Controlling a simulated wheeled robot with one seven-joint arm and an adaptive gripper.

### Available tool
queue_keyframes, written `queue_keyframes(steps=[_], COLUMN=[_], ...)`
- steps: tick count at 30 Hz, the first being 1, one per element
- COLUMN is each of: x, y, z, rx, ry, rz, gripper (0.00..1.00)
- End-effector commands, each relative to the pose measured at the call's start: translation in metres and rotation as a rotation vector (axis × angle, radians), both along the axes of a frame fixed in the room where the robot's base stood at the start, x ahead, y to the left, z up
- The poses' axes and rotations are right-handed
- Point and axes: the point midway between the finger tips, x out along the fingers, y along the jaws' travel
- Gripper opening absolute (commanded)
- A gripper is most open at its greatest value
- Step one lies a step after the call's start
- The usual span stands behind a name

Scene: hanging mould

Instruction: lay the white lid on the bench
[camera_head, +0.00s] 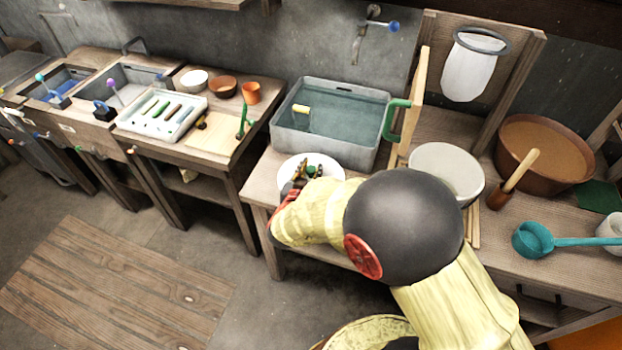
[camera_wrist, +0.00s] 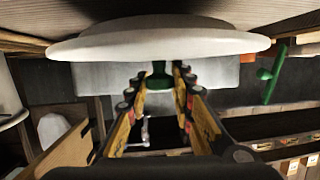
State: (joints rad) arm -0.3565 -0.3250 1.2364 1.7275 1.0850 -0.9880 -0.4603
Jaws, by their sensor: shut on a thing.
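The white lid (camera_head: 328,161) is a round disc with a green knob (camera_head: 312,171) in its middle. In the head view it is over the bench (camera_head: 262,180), in front of the grey water basin. My gripper (camera_head: 301,177) is shut on the green knob, which also shows between the fingers in the wrist view (camera_wrist: 160,76). The wrist view shows the lid (camera_wrist: 160,40) edge-on, close to a wooden surface. I cannot tell whether it touches the bench. My arm hides part of the lid's near side.
The grey basin (camera_head: 290,135) with water stands right behind the lid. A wooden board with a green handle (camera_head: 393,119) stands beside it. A round white vessel (camera_head: 446,172) is to the right, partly behind my arm. A brown bowl (camera_head: 520,170) and teal ladle (camera_head: 533,239) lie further right.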

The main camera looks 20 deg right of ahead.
Motion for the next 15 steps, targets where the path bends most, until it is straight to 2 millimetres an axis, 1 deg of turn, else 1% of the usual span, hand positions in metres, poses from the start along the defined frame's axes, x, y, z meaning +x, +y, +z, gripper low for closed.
queue_keyframes(steps=[3, 7, 15], x=[0.001, 0.001, 0.001], y=[0.000, 0.000, 0.000], z=[-0.018, -0.034, -0.033], rx=[-0.001, 0.000, 0.000], ry=[0.002, 0.001, 0.001], rz=[0.000, 0.000, 0.000], gripper=[0.00, 0.00, 0.00])
